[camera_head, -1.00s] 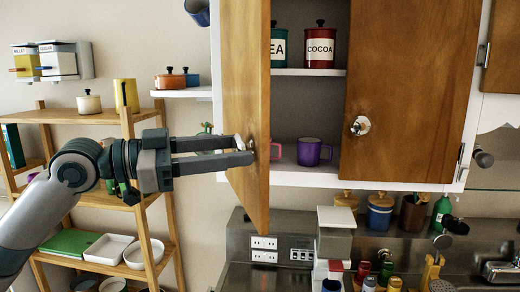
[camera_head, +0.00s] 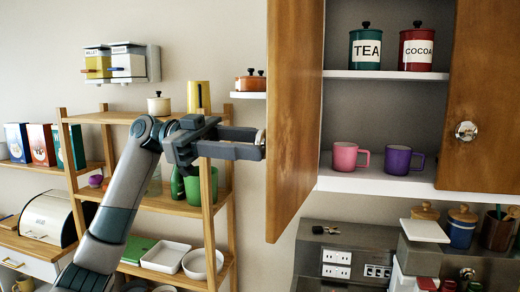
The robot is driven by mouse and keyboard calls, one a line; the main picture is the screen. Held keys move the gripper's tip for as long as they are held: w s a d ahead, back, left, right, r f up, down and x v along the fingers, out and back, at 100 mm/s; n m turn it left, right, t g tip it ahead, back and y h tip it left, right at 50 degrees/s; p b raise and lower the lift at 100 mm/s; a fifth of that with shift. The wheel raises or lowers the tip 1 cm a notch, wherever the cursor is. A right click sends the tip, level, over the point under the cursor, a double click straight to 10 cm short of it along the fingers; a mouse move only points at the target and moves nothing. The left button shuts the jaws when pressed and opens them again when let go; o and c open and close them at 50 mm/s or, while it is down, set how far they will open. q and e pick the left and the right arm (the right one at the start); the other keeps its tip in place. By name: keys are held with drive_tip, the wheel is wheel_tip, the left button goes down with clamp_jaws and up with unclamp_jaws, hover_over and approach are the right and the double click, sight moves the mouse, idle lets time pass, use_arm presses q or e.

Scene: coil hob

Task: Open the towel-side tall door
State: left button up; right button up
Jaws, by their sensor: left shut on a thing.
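The tall wooden door (camera_head: 293,120) on the left of the wall cabinet stands swung well open, seen at a steep angle. My left gripper (camera_head: 258,142) is shut on the door's knob (camera_head: 262,138) at its left face; the fingers partly hide the knob. The other tall wooden door (camera_head: 487,110), with a round metal knob (camera_head: 466,131), is closed. The open part of the cabinet shows a TEA canister (camera_head: 366,48) and a COCOA canister (camera_head: 416,48) on the upper shelf, and a pink mug (camera_head: 346,157) and a purple mug (camera_head: 399,160) below. My right gripper is not in view. No towel shows.
A wooden rack (camera_head: 115,118) with dishes stands behind my left arm. A small shelf with orange pots (camera_head: 250,82) is just left of the door. Sockets (camera_head: 337,264) and counter jars (camera_head: 461,228) are below the cabinet.

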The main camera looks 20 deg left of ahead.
use_arm(q)
drive_tip(key=shift+w+a+m+g, duration=0.1)
drive_tip(key=shift+a+m+g, duration=0.2)
drive_tip(key=shift+a+g, duration=0.15)
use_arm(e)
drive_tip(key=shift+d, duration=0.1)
use_arm(q)
drive_tip(key=o, duration=1.2)
drive_tip(key=shift+d, duration=0.1)
drive_tip(key=o, duration=0.3)
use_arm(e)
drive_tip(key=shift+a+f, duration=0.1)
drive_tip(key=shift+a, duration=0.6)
